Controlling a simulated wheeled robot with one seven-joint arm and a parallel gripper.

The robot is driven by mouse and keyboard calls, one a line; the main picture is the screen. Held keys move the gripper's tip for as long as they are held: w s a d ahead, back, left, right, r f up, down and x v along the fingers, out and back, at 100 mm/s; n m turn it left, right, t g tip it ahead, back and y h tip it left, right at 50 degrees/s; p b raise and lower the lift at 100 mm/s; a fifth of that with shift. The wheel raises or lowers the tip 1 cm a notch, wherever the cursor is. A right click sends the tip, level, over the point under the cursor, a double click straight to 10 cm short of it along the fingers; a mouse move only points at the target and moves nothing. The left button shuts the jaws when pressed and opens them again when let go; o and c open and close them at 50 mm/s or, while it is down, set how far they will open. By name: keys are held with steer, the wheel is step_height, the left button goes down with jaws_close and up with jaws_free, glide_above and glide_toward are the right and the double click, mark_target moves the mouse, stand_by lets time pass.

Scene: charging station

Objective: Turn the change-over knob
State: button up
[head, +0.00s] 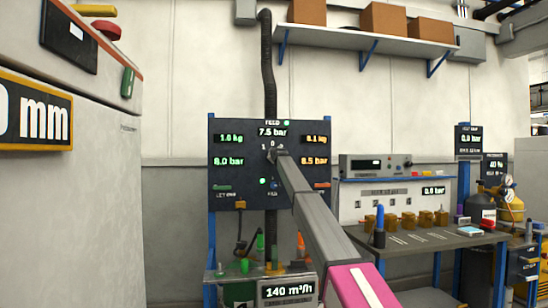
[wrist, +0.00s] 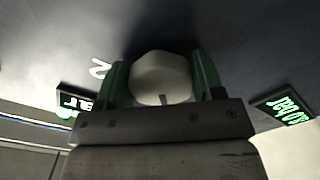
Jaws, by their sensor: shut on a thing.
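The change-over knob (wrist: 160,78) is a pale, rounded knob on the dark panel face in the wrist view. My gripper (wrist: 160,85) has one green finger on each side of it and is shut on it. A white mark that looks like a 2 is on the panel beside the left finger. In the head view, my gripper (head: 274,155) reaches the middle of the dark panel (head: 226,201), just under the "7.5 bar" display (head: 272,132). My arm hides the knob there.
Green and orange readouts flank the knob on the panel. A black hose (head: 268,70) rises above it. A grey cabinet (head: 70,200) stands close at the left.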

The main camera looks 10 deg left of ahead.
steer(key=m, duration=0.4)
steer(key=shift+a+f+m, duration=0.1)
steer(key=shift+m, duration=0.3)
steer(key=m, duration=0.4)
steer(key=shift+a, duration=0.1)
steer(key=m, duration=0.5)
steer(key=shift+s+a, duration=0.1)
steer(key=shift+m, duration=1.9)
steer(key=o, duration=0.9)
